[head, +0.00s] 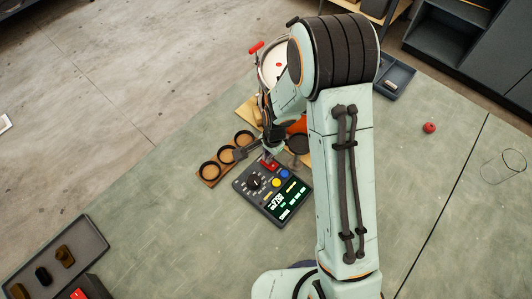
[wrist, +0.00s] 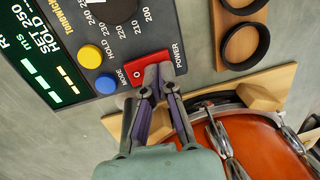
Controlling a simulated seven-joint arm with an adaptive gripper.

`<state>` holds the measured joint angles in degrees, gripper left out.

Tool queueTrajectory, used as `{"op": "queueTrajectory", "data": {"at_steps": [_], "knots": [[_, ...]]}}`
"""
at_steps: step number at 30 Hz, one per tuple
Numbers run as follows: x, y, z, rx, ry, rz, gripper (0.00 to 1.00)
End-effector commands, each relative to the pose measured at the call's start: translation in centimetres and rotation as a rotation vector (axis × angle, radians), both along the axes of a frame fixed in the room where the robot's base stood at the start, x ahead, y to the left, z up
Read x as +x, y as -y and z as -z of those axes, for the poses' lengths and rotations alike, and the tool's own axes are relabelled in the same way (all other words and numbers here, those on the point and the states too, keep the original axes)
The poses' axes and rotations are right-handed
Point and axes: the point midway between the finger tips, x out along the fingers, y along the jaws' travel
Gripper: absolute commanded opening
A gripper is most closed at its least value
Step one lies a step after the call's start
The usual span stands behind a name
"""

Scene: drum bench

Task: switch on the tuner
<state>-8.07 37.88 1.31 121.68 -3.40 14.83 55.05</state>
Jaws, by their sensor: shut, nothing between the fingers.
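The tuner (head: 283,207) is a dark box on the green bench top, with a lit display, a black dial, and yellow and blue buttons. It also shows in the wrist view (wrist: 105,35), upper left. Its red switch (wrist: 133,72), beside the word POWER, shows partly past my fingers; it is also seen in the head view (head: 269,164). My gripper (wrist: 154,78) is shut and empty, its fingertips over the switch's edge. I cannot tell whether they touch it. In the head view my gripper (head: 270,148) is at the tuner's far edge, partly hidden by my arm.
A wooden holder with black rings (head: 227,157) stands close to the tuner. An orange drum (wrist: 245,145) is close to my gripper. A grey tray (head: 88,236) lies at lower left. A red ball (head: 429,127) lies at right.

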Motion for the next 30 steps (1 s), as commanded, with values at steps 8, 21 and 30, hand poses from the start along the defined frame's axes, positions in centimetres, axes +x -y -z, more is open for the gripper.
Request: {"op": "queueTrajectory", "data": {"at_steps": [8, 21, 30], "knots": [[-0.5, 0.6, -0.4, 0.000, 0.001, 0.002, 0.00], [-0.2, 0.3, -2.6, 0.001, 0.007, 0.000, 0.00], [0.4, -0.2, -9.5, 0.002, 0.008, 0.002, 0.00]]}}
